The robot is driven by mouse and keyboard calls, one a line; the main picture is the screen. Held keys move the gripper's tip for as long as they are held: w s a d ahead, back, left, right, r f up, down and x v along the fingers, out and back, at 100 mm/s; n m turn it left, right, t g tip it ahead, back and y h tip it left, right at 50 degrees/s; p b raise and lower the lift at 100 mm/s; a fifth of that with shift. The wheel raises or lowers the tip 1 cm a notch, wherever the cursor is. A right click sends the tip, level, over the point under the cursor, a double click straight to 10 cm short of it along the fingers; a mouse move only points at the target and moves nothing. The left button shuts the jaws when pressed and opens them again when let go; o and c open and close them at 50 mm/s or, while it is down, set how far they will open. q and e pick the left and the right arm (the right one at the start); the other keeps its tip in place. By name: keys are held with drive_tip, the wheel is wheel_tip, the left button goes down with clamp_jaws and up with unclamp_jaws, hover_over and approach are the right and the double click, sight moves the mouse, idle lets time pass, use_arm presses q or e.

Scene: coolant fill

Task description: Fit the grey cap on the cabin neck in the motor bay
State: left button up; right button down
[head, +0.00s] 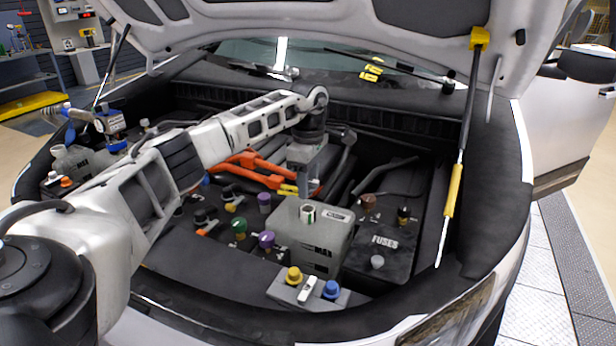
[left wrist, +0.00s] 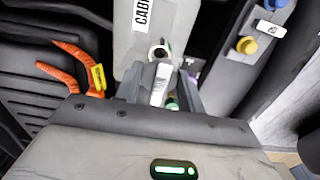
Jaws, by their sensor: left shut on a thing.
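The cabin tank (head: 318,250) is a pale grey box in the middle of the motor bay. Its neck (head: 307,212) is an uncovered round opening on top. In the left wrist view the tank (left wrist: 126,45) carries a CABIN label, and the neck (left wrist: 159,51) lies just beyond my fingertips. My left gripper (left wrist: 163,85) is shut on a small pale grey piece (left wrist: 160,84), apparently the grey cap, mostly hidden by the fingers. In the head view my left gripper (head: 302,186) points down just behind the neck. Whether cap and neck touch cannot be told. My right gripper is not in view.
A grey holder (head: 328,297) at the front edge carries a yellow cap (head: 293,275) and a blue cap (head: 331,289). A black fuse box (head: 383,243) stands right of the tank. Orange cables (head: 245,165) and several coloured caps lie left. The raised hood hangs above.

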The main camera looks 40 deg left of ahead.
use_arm(q)
drive_tip(key=shift+f+b, duration=0.6)
drive_tip(key=shift+f, duration=0.85)
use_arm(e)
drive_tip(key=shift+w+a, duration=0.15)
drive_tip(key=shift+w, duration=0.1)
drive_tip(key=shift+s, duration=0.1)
use_arm(q)
drive_tip(key=shift+p, duration=0.65)
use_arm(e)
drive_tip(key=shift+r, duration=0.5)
